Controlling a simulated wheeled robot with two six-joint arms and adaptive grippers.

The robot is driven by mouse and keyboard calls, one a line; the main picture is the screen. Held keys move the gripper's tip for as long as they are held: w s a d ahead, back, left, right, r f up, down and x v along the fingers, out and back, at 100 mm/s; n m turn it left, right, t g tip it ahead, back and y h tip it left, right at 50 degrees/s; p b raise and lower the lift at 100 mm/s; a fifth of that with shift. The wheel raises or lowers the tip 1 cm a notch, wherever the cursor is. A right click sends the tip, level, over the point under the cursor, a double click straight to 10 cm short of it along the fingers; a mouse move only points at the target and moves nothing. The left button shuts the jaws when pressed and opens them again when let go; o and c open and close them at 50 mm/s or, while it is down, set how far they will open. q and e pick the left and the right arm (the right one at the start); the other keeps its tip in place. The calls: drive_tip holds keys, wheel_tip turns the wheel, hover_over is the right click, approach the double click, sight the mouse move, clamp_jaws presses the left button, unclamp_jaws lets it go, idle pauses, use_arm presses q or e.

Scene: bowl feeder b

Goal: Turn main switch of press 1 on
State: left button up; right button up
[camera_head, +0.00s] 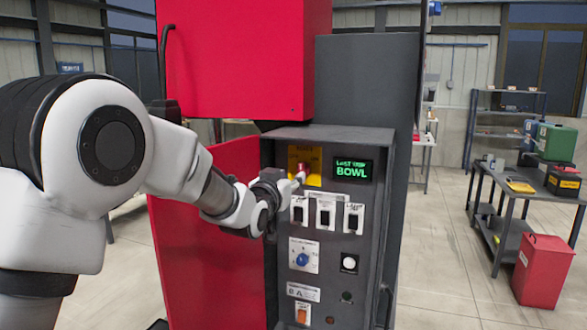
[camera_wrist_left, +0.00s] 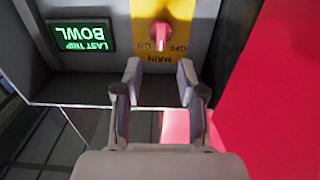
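The main switch is a red knob (camera_wrist_left: 161,37) on a yellow plate (camera_wrist_left: 178,10) marked MAIN, ON and OFF. The wrist view shows it upside down. In the head view the yellow plate (camera_head: 315,180) is at the upper left of the dark control panel (camera_head: 333,262), with the red knob partly hidden by my gripper. My left gripper (camera_wrist_left: 160,72) is open and empty, its two fingers apart and pointing at the knob. In the head view my left gripper (camera_head: 290,183) is close in front of the plate. I cannot tell which label the knob points to. My right gripper is not in view.
A green-lit display (camera_head: 351,170) reading LAST TRIP BOWL is right of the switch. Several switches, a blue knob (camera_head: 302,259) and a white button (camera_head: 349,262) are below. A red door (camera_head: 205,245) stands open left of the panel. A red bin (camera_head: 540,272) is at right.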

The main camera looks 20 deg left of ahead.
sight(301, 170)
use_arm(q)
drive_tip(key=w+p, duration=0.1)
drive_tip(key=w, duration=0.1)
drive_tip(key=w+p, duration=0.1)
drive_tip(key=w, duration=0.1)
drive_tip(key=w+p, duration=0.1)
drive_tip(key=w, duration=0.2)
drive_tip(key=shift+w+a+p, duration=0.1)
drive_tip(key=shift+a+p, duration=0.15)
drive_tip(key=shift+p, duration=0.15)
drive_tip(key=shift+w+f, duration=0.15)
drive_tip(key=shift+w, duration=0.05)
drive_tip(key=shift+w+d, duration=0.1)
drive_tip(key=shift+d, duration=0.35)
drive_tip(key=c, duration=0.4)
drive_tip(key=shift+a, duration=0.1)
clamp_jaws()
